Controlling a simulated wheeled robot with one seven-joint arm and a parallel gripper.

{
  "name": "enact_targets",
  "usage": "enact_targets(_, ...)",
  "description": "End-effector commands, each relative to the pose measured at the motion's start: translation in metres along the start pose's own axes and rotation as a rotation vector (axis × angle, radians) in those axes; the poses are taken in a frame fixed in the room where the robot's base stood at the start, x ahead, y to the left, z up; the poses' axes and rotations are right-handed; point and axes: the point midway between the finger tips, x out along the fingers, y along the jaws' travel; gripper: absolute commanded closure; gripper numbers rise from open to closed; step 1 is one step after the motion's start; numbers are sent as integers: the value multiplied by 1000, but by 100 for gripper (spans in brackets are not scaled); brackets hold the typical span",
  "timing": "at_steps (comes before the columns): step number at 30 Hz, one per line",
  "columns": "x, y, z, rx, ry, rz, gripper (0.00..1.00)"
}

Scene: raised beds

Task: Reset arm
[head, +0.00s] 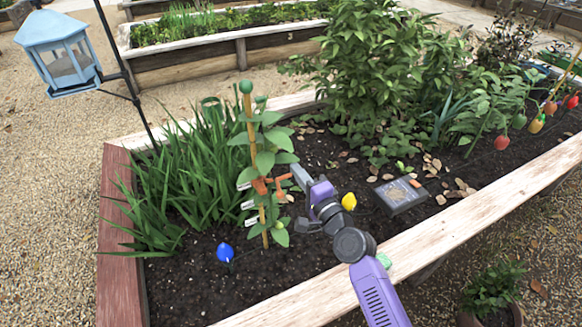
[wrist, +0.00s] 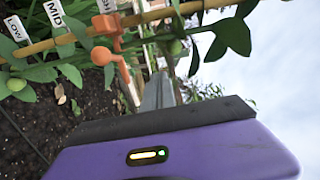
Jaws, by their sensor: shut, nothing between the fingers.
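My gripper (head: 299,173) is shut and empty, raised over the soil of the raised bed, just right of a staked plant. In the wrist view its grey fingers (wrist: 159,92) are together. The bamboo stake (head: 251,130) carries white tags; LOW (wrist: 16,28) and MID (wrist: 55,14) can be read. An orange clip (wrist: 107,25) sits on the stake, with an orange rounded piece (wrist: 122,68) near the fingers. I cannot tell whether the fingertips touch anything.
The bed's pale front plank (head: 450,215) runs under my arm. A blue lantern (head: 62,55) hangs at upper left. A leafy bush (head: 375,65) fills the back.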

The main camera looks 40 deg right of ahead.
Motion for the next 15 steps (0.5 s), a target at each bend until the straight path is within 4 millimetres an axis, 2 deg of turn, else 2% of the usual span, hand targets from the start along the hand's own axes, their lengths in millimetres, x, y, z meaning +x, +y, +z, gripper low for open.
enact_targets(3,-23,2,0,-1,1,2,100)
enact_targets(7,-43,2,-1,-1,1,2,100)
enact_targets(15,-62,0,-2,-2,2,0,100)
